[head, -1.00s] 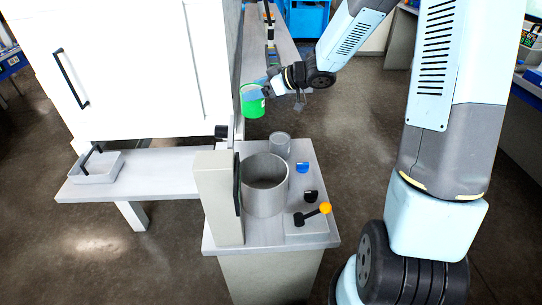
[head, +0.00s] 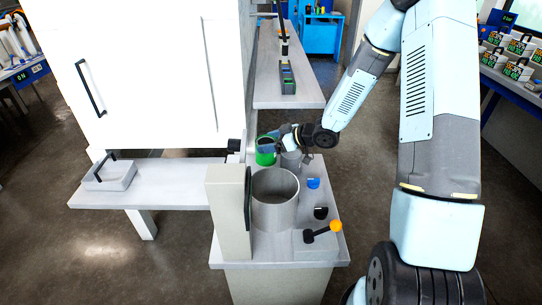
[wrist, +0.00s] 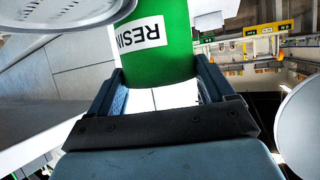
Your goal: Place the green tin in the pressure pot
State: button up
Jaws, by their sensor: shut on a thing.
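The green tin (head: 265,156) is held in my gripper (head: 272,141), just beyond the pressure pot and left of a smaller grey cylinder. In the wrist view the tin (wrist: 160,52) sits between both fingers of my gripper (wrist: 163,80) and shows a white label reading "RESI". I cannot tell whether its base touches the bench. The pressure pot (head: 274,212) looks like the wide grey open cylinder on the near bench; its mouth faces up and no lid covers it.
The smaller grey cylinder (head: 291,160) stands close behind the pot. A beige upright panel (head: 228,212) rises left of the pot. A white cabinet (head: 150,75) stands left, with a grey tray (head: 110,176) on a shelf.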

aim_at(264, 160)
jog(key=shift+f, duration=2.55)
jog(key=o, duration=1.3)
jog(key=shift+c, duration=0.2)
